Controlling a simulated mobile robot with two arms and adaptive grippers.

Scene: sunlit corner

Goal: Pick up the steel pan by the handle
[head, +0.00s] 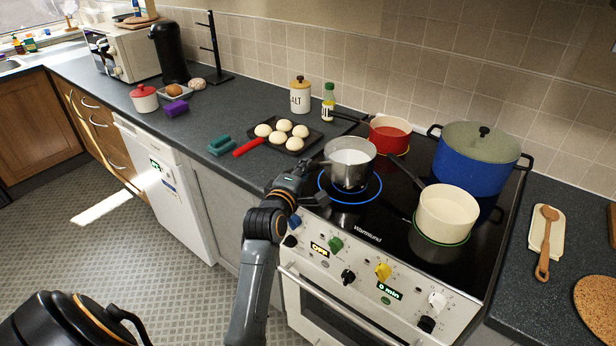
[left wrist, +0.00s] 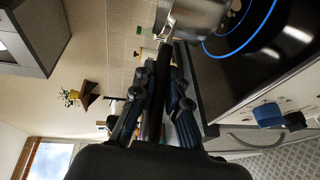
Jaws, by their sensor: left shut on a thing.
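The steel pan (head: 350,168) is over the blue-ringed front-left burner of the black hob, and it looks upright. I cannot tell whether its base touches the glass. Its handle points left, towards the front edge of the counter. My left gripper (head: 303,182) is shut on that handle, beside the pan's left side. In the left wrist view the fingers (left wrist: 157,100) close around the dark handle, and the pan's steel side (left wrist: 198,18) shows at the top. The fingers hide part of the handle. My right gripper is in neither view.
A cream pot (head: 447,213), a red pan (head: 388,135) and a blue pot (head: 474,165) share the hob. A black tray (head: 318,134) of buns with a red handle lies to the left. Oven knobs (head: 348,277) line the front panel. The counter's left stretch has free room.

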